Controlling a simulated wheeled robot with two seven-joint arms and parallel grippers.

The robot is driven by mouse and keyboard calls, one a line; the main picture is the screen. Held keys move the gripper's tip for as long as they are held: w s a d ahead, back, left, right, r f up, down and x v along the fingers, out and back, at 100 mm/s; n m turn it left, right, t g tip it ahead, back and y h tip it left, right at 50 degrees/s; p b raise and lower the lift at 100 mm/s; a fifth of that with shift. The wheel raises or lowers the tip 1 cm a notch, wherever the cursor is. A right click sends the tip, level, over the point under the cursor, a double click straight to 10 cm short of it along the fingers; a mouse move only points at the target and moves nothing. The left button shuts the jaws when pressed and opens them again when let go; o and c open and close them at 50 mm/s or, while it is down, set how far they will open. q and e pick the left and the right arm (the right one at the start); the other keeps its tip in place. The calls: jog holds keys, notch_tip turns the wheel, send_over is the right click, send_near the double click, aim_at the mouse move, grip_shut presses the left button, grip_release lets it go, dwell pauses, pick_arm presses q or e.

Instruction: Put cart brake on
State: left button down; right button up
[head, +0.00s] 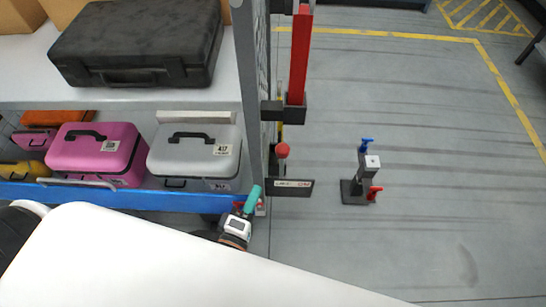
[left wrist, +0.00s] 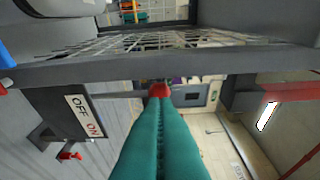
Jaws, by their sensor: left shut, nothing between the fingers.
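The brake lever's red knob (head: 282,150) stands above a dark plate with a white label (head: 291,184) at the cart's right end. In the left wrist view the plate (left wrist: 60,108) reads OFF and ON, and a grey rod runs from it towards the red knob (left wrist: 160,90). My left gripper (head: 252,197) has teal fingers, shut and empty, below and left of the plate in the head view. In the left wrist view its fingertips (left wrist: 158,103) line up with the knob; I cannot tell whether they touch it. My right gripper is not in view.
The cart's mesh end and grey post (head: 250,95) stand beside the lever. Its shelves hold a black case (head: 135,40), a pink case (head: 95,150) and a silver case (head: 195,150). A small stand (head: 356,185) with blue and red parts is on the otherwise open floor right.

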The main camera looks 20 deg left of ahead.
pick_arm(q)
jog(key=w, duration=1)
jog(key=shift+d+f+p, duration=0.15)
jog(key=shift+p, duration=0.3)
